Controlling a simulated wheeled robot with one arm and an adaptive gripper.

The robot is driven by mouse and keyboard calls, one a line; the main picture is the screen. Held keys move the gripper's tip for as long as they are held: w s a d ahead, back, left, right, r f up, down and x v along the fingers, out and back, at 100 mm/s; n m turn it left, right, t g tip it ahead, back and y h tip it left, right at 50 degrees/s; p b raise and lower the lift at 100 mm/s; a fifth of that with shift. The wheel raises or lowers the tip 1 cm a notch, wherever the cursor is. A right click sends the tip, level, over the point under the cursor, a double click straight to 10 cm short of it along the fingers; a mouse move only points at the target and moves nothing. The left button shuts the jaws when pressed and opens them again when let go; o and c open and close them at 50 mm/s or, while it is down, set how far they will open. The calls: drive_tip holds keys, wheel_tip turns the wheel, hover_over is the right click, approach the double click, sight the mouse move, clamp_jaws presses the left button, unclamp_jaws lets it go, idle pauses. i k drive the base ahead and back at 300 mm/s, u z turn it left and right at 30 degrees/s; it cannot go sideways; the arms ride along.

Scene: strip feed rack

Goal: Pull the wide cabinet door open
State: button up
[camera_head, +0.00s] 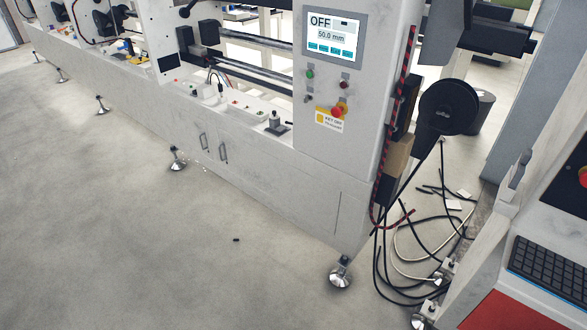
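The grey-white machine has a low cabinet front with two dark bar handles close together. The right handle (223,151) is on the wider-looking door panel (275,180), which seems to reach right to a thin vertical seam near the machine's corner. The left handle (203,141) is on the panel (182,125) to its left. Both panels look flush and shut. The exact door edges are faint. My gripper is not in view, so its state and its distance from the handles do not show.
Bare concrete floor (120,220) lies open before the cabinet. Levelling feet (341,275) and (176,162) stick out at the machine's base. Loose cables (400,240) lie on the floor at right, near a desk with a keyboard (550,268). A small dark bit (236,240) lies on the floor.

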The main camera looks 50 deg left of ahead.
sight(317, 201)
drive_tip(key=i, duration=0.8)
drive_tip(key=u, duration=2.5)
drive_tip(key=i, duration=0.85)
drive_tip(key=u, duration=0.8)
drive_tip(key=i, duration=1.95)
drive_tip(key=u, duration=0.5)
